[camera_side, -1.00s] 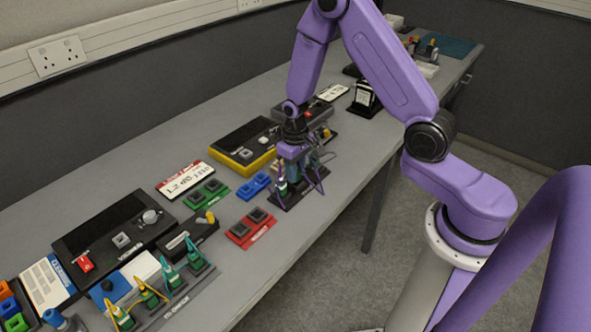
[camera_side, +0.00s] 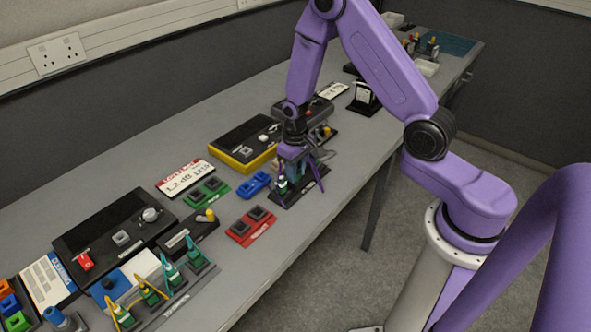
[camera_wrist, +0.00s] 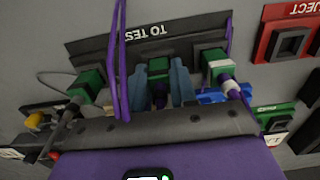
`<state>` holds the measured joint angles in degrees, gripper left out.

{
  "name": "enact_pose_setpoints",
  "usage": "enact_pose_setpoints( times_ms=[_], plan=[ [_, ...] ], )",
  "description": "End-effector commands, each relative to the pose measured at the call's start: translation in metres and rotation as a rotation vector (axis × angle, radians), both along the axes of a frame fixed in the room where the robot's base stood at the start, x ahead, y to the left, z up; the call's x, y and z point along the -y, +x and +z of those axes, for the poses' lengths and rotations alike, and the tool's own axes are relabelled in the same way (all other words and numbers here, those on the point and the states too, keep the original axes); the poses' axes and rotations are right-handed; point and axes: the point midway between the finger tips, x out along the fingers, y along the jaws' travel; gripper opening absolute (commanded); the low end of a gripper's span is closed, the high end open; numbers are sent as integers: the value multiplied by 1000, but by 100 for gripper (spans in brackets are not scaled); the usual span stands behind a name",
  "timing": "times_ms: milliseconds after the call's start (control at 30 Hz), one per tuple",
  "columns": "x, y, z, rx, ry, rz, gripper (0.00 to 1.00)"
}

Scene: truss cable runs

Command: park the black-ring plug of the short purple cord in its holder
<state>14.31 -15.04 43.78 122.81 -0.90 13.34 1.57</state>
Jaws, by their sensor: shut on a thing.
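My gripper (camera_wrist: 160,85) is shut on a green plug (camera_wrist: 158,66) with a dark lower part; its ring is mostly hidden between the blue-grey fingers. The plug is over the middle of the black holder strip (camera_wrist: 135,36) marked "TO TEST". I cannot tell whether it is seated. A green plug with a white ring (camera_wrist: 215,66) stands to the right, with purple cord (camera_wrist: 230,35) at it. Another green plug (camera_wrist: 88,84) is to the left. A purple cord loop (camera_wrist: 119,60) rises between them. In the side view, my gripper (camera_side: 292,160) is low over the strip (camera_side: 312,184).
A red two-socket block (camera_side: 252,226), a blue block (camera_side: 256,183) and a green block (camera_side: 207,191) lie left of the strip. A black-and-yellow box (camera_side: 243,145) stands behind. Bare table lies in front of the strip, up to the table edge.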

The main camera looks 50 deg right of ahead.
Motion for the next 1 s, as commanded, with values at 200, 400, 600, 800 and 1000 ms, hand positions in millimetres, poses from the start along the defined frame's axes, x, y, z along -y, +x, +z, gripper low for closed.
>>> enact_pose_setpoints(
  times_ms=[200,400,600,800,1000],
  plan=[
    [0,0,0,0,0,0,0],
    [0,0,-1,0,0,0,0],
    [0,0,-1,0,0,0,57],
    [0,0,-1,0,0,0,57],
    [0,0,1,0,0,0,57]
  ],
)
